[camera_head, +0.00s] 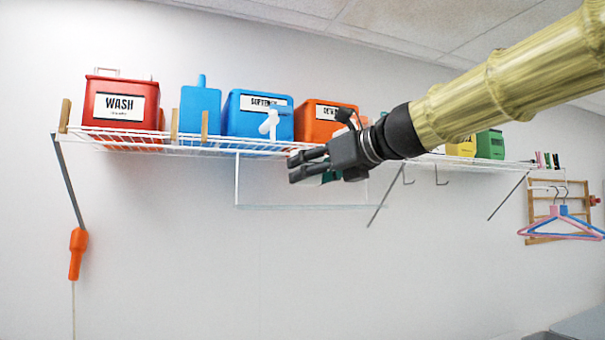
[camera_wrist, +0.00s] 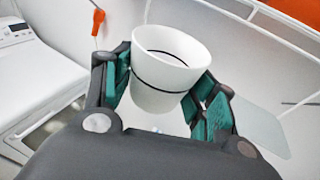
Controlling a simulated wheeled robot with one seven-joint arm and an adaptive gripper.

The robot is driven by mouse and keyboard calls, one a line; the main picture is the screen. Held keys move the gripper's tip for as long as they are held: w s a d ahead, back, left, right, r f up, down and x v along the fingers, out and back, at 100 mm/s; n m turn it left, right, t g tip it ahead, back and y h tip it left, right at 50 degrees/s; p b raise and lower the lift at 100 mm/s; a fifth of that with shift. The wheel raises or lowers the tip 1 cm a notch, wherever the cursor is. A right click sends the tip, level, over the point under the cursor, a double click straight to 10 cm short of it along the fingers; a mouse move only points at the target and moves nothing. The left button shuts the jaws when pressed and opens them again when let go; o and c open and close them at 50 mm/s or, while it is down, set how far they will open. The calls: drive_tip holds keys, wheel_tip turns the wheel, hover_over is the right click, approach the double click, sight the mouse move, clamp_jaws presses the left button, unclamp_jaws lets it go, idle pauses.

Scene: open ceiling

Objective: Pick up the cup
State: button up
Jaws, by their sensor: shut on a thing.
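A white cup (camera_wrist: 165,68) with a dark line around it is between the green-padded fingers of my gripper (camera_wrist: 163,88) in the wrist view. The fingers press on it from both sides. Its open mouth faces up and away from the palm. In the head view my gripper (camera_head: 308,164) is just in front of the wire shelf's edge. The cup is largely hidden by the fingers there, and I cannot make it out clearly.
The white wire shelf (camera_head: 200,148) holds a red WASH box (camera_head: 121,95), a blue box (camera_head: 258,117) and an orange box (camera_head: 318,115). Hooks and a lower rail hang below it. Pink and blue hangers (camera_head: 560,225) hang at right. A white appliance (camera_wrist: 35,85) shows in the wrist view.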

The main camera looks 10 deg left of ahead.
drive_tip(key=shift+p+v, duration=0.45)
drive_tip(key=shift+v, duration=1.4)
